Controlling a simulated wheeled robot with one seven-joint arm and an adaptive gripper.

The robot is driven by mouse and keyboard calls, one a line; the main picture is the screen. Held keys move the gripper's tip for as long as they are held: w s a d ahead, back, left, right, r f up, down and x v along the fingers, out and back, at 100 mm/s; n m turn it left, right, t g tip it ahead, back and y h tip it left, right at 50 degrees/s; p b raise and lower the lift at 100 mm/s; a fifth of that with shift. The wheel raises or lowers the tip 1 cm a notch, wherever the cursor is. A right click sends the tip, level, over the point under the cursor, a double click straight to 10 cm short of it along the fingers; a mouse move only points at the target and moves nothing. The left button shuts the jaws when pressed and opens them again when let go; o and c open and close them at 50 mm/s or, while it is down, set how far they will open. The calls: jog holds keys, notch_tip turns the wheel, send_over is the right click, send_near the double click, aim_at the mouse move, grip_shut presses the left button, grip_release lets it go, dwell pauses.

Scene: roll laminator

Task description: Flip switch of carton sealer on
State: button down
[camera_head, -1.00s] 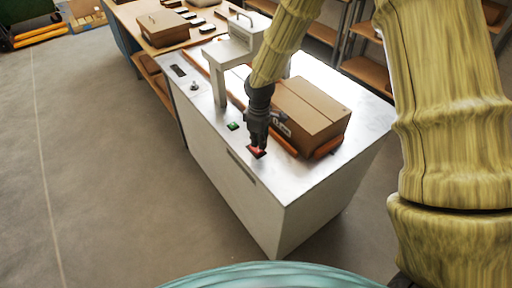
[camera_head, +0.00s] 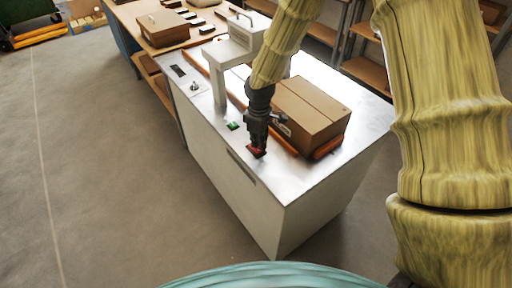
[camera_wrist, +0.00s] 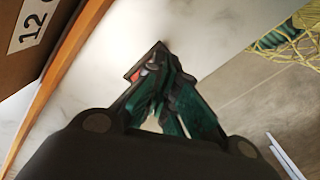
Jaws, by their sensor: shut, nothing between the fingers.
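The carton sealer (camera_head: 300,178) is a long white cabinet with a metal top, in the middle of the head view. A red switch (camera_head: 257,152) sits on its top near the front edge, and a green one (camera_head: 233,126) lies farther back along the same edge. My gripper (camera_head: 258,147) is shut and empty, with its fingertips down at the red switch. In the wrist view the fingertips (camera_wrist: 160,60) cover most of the switch, and only a bit of red (camera_wrist: 138,74) shows beside them. I cannot tell which way the switch is tipped, nor whether the fingers touch it.
A brown carton (camera_head: 308,112) sits between orange rails just right of my gripper. A white sealing head (camera_head: 235,52) stands behind. A knob (camera_head: 194,86) lies farther back. A workbench with boxes (camera_head: 163,28) is beyond.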

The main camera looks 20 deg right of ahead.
jog(key=shift+f+b, duration=0.4)
jog(key=shift+f, duration=0.55)
dwell(0.7)
jog(key=shift+r+p, duration=2.8)
jog(key=shift+r, duration=0.75)
